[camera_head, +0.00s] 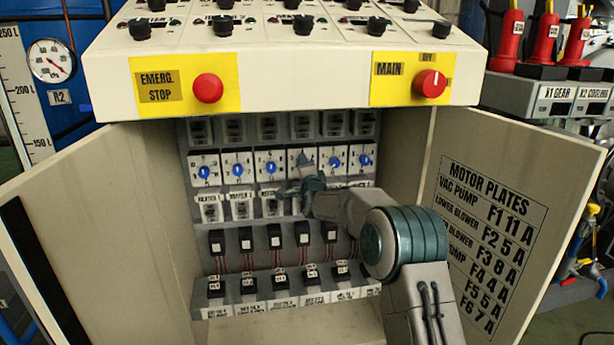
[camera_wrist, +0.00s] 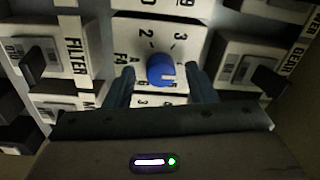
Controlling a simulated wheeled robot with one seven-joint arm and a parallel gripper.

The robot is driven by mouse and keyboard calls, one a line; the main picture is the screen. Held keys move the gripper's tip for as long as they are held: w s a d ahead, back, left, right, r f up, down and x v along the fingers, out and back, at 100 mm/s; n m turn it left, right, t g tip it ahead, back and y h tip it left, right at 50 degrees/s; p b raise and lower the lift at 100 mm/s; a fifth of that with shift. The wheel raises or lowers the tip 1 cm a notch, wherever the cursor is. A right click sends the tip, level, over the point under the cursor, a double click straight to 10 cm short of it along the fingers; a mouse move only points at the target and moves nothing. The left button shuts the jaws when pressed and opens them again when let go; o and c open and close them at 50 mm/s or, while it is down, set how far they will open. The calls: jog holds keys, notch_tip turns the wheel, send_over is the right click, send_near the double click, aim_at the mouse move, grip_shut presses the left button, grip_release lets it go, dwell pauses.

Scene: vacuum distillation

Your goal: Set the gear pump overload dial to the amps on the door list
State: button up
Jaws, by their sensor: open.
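The overload dials form a row of white plates with blue knobs inside the open cabinet. My gripper (camera_head: 303,172) is in front of the fourth dial from the left and hides its knob in the head view. In the wrist view, a blue knob (camera_wrist: 161,69) with a pale mark lies between the open fingers of my gripper (camera_wrist: 162,86); I cannot tell whether they touch it. Its dial plate (camera_wrist: 185,38) shows 2 and 3 above the knob. The door list (camera_head: 488,237) is headed MOTOR PLATES; my arm covers part of its left side, including some pump names.
Labels reading FILTER (camera_wrist: 75,45) and GEAR (camera_wrist: 300,50) flank the dial in the wrist view. Breakers and switches crowd above and below the dial row. The red emergency stop (camera_head: 208,88) and main switch (camera_head: 430,83) sit on the overhanging panel. The left door (camera_head: 95,215) stands open.

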jog(key=p+v, duration=0.1)
jog(key=v, duration=1.2)
jog(key=shift+s, duration=0.35)
